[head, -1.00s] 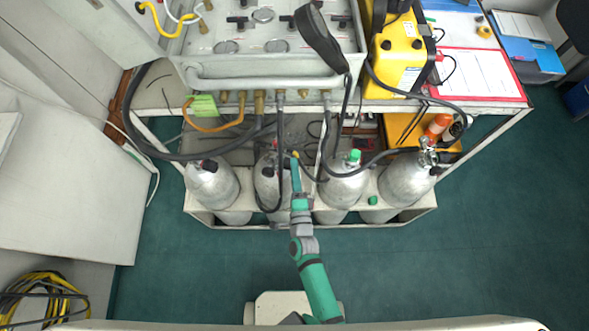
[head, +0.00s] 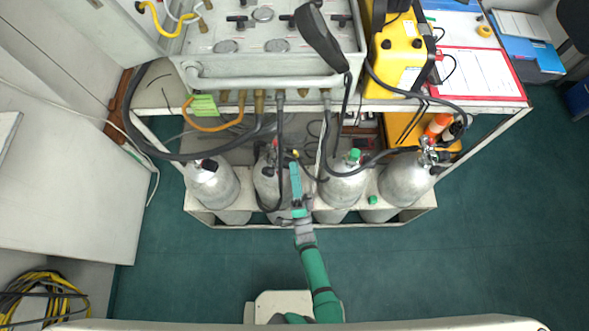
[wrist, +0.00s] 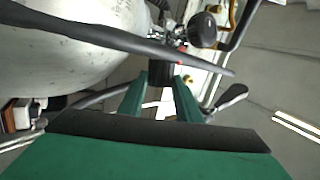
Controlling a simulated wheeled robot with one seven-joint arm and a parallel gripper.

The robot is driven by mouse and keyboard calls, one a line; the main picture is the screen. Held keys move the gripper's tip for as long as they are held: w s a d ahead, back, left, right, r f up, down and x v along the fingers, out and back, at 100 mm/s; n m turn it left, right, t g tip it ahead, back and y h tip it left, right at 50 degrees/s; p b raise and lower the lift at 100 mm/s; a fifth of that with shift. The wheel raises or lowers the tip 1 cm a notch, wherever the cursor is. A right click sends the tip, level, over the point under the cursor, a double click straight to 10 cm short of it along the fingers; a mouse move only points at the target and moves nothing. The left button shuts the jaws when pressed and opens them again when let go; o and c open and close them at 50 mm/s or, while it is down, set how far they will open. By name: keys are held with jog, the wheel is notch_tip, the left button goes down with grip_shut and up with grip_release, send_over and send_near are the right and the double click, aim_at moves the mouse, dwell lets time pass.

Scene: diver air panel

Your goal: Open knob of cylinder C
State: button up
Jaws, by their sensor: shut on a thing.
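Several grey gas cylinders stand in a row in a low white rack (head: 305,222). No letters can be read, so I cannot tell which is cylinder C. The second cylinder from the left (head: 268,186) has red at its top. The third cylinder (head: 343,190) has a green top (head: 354,155). My gripper (head: 295,166) is between these two, by the second one's valve. In the wrist view my gripper (wrist: 162,88) is shut on a black knob (wrist: 161,73), partly hidden by the fingers. Another round black knob (wrist: 202,30) sits beyond, near the grey cylinder (wrist: 70,50).
A white panel (head: 265,40) with gauges and a front pipe is above the cylinders. Black hoses (head: 281,125) hang down close to my gripper. A yellow case (head: 398,50) stands on the bench at right. The green floor (head: 470,260) in front is clear.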

jog(key=shift+w+a+n+t+y, duration=0.1)
jog(key=shift+n+t+y, duration=0.4)
dwell(0.3)
jog(key=o, duration=1)
jog(key=shift+o, duration=0.2)
jog(key=shift+f, duration=0.15)
jog(key=v, duration=1)
jog(key=shift+s, duration=0.35)
jog(key=shift+f, duration=0.1)
